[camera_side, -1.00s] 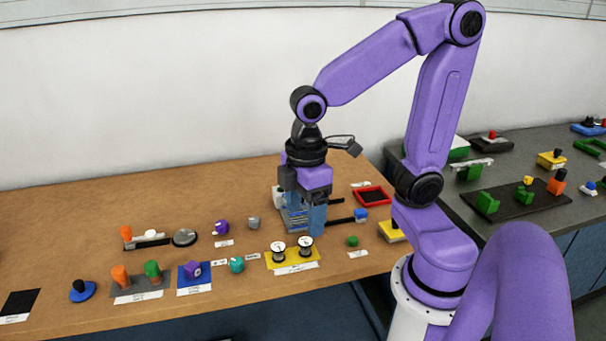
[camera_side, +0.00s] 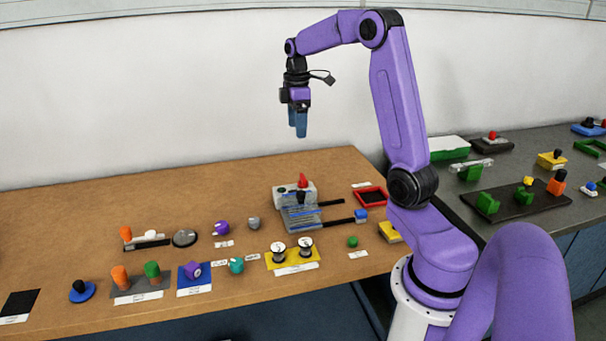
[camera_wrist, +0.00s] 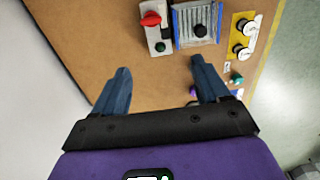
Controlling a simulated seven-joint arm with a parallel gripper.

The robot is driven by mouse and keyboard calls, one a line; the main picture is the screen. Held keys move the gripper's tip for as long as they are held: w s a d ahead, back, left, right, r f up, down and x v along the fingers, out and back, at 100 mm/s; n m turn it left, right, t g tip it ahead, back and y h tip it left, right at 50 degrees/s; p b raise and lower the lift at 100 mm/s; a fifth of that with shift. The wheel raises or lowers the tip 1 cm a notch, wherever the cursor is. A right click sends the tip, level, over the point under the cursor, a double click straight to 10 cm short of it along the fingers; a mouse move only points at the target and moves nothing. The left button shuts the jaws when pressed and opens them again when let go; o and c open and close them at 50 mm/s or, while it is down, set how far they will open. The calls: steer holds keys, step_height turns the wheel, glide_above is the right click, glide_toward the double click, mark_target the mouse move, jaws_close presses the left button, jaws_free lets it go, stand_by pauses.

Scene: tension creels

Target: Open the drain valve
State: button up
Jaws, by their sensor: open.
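My gripper (camera_side: 298,132) is open and empty, high above the brown table. In the wrist view its two blue fingers (camera_wrist: 160,72) stand wide apart with nothing between them. Below it stands a grey block with a red handle (camera_side: 303,180), which also shows in the wrist view as a red handle (camera_wrist: 150,19) on a pale plate. A dark knob (camera_wrist: 160,47) is on the same plate. Beside it is a blue-edged slatted unit (camera_side: 299,217) with a dark knob (camera_wrist: 200,30). No label is legible, so I cannot tell for certain which part is the drain valve.
Two white-topped spools on a yellow base (camera_side: 273,262) stand in front of the slatted unit. A red-rimmed tray (camera_side: 372,188) and a blue-ended slider (camera_side: 361,215) lie to the right. Several knobs stand at left. The table's back is clear.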

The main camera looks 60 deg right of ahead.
mark_target(303, 176)
steer(key=d+f, duration=0.1)
steer(key=f, duration=1)
steer(key=d+f, duration=0.1)
steer(key=f, duration=0.5)
steer(key=shift+s+d+f, duration=0.2)
steer(key=shift+d, duration=0.1)
steer(key=c, duration=1.1)
